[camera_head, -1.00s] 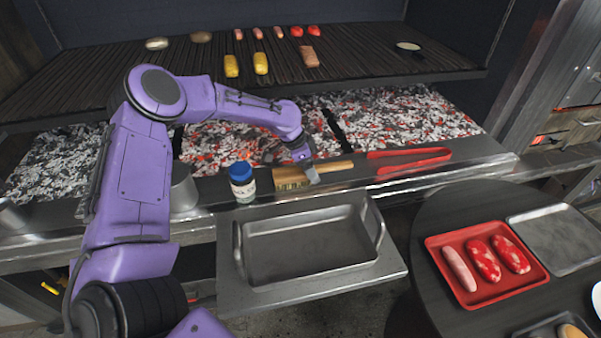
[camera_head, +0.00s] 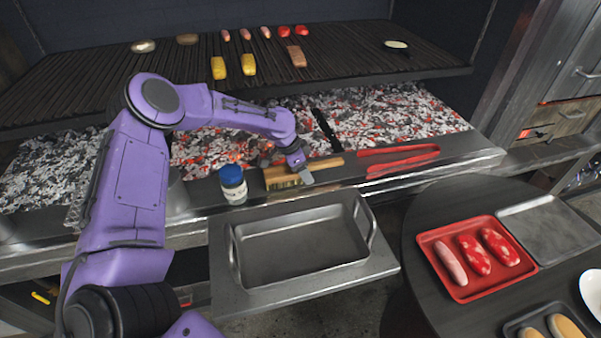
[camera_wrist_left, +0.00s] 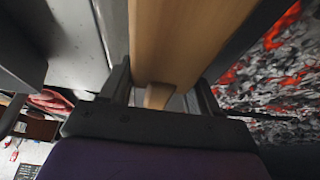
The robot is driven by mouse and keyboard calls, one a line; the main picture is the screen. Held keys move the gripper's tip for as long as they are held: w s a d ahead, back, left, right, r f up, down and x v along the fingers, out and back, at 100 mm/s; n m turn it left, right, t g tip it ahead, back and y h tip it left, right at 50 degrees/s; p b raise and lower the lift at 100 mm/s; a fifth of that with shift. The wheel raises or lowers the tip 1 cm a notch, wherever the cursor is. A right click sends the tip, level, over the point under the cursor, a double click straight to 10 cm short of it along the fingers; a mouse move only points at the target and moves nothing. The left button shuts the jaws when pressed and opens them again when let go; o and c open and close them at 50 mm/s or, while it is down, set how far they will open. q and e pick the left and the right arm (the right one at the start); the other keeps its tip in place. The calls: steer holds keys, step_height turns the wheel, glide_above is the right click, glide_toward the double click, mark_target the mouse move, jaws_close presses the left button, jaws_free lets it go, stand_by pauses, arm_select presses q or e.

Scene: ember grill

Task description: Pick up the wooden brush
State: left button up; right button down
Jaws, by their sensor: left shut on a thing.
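The wooden brush (camera_head: 281,178) lies along the metal ledge in front of the embers, with its bristled block at the left and its handle pointing right. It also shows in the left wrist view (camera_wrist_left: 178,45), running up between the two fingers. My left gripper (camera_head: 304,176) comes down over the brush, near where the block meets the handle, and is shut on it. In the left wrist view the left gripper (camera_wrist_left: 160,90) has one finger on each side of the wood. Whether the brush touches the ledge is hard to tell. My right gripper is out of view.
A blue-capped jar (camera_head: 233,184) stands just left of the brush. Red tongs (camera_head: 400,158) lie to the right on the ledge. An empty metal pan (camera_head: 300,245) is in front. A red tray (camera_head: 437,241) with meat sits on the round table. Glowing embers (camera_head: 390,115) lie behind.

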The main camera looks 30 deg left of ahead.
arm_select(q)
steer(key=r, duration=0.2)
steer(key=r+b, duration=0.1)
steer(key=shift+s+r, duration=0.2)
steer(key=shift+s, duration=0.1)
steer(key=s+r+p, duration=0.1)
steer(key=s+r, duration=0.3)
steer(key=s, duration=0.2)
steer(key=s+d+r+p, duration=0.1)
steer(key=s+r+p, duration=0.1)
steer(key=s+r, duration=0.3)
steer(key=shift+s+d+p, duration=0.25)
steer(key=shift+s+p, duration=0.05)
steer(key=shift+s, duration=0.9)
